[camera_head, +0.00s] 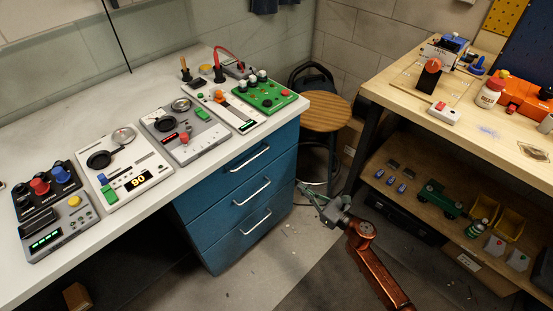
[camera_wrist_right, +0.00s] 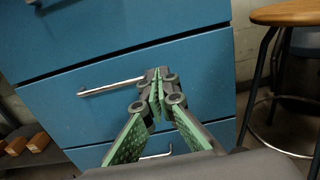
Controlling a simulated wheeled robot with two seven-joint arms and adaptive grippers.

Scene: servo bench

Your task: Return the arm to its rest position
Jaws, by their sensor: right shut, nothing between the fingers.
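My right gripper (camera_head: 312,196) is at the end of my copper-coloured arm, low in front of the blue drawer cabinet (camera_head: 222,204) in the head view. In the right wrist view the gripper (camera_wrist_right: 157,85) has its green-padded fingers together at the tips, with nothing between them. Behind it are the blue drawer fronts with silver handles. The gripper's distance from the drawers is hard to tell. My left gripper is not in the head view.
A white bench (camera_head: 149,209) on the left carries several control panels with knobs and dials. A round wooden stool (camera_head: 326,112) stands beyond the cabinet. A wooden workbench (camera_head: 405,92) with a lower shelf is on the right.

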